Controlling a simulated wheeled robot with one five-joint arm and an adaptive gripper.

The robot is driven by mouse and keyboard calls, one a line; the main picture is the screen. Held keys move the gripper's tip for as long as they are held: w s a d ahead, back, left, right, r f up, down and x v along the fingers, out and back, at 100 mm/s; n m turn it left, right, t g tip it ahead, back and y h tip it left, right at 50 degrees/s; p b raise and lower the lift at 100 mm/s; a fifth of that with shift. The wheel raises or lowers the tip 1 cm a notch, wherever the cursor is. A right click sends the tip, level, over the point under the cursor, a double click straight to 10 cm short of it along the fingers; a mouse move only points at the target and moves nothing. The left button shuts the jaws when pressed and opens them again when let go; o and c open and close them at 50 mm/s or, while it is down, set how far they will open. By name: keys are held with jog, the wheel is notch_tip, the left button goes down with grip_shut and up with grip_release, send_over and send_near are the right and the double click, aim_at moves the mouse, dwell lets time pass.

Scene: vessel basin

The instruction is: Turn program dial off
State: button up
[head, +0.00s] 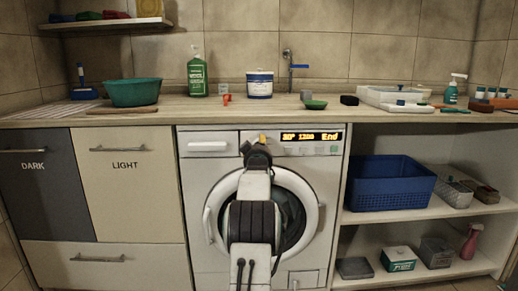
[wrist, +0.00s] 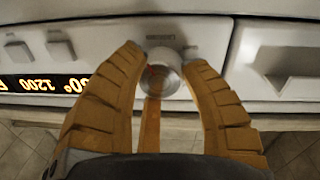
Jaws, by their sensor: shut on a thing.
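The program dial (wrist: 159,80) is a round silver knob with a red mark on the washing machine's control panel. In the wrist view it sits between the tan fingers of my gripper (wrist: 160,62), which is shut on it. In the head view my gripper (head: 262,139) is at the panel and hides the dial. The washing machine (head: 195,170) is white with a round door, partly covered by my arm. Its display (head: 311,136) glows orange and reads a temperature, 1200 and "End".
A wooden counter (head: 230,106) runs above the machine. The detergent drawer (head: 207,146) is left of the dial. Cabinets marked DARK (head: 32,170) and LIGHT (head: 124,175) stand left; open shelves with a blue basket (head: 391,184) stand right. Floor shows at the lower right.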

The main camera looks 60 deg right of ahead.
jog(key=shift+w+n, duration=0.1)
jog(key=shift+n, duration=0.5)
jog(key=o, duration=1.2)
jog(key=v, duration=1.2)
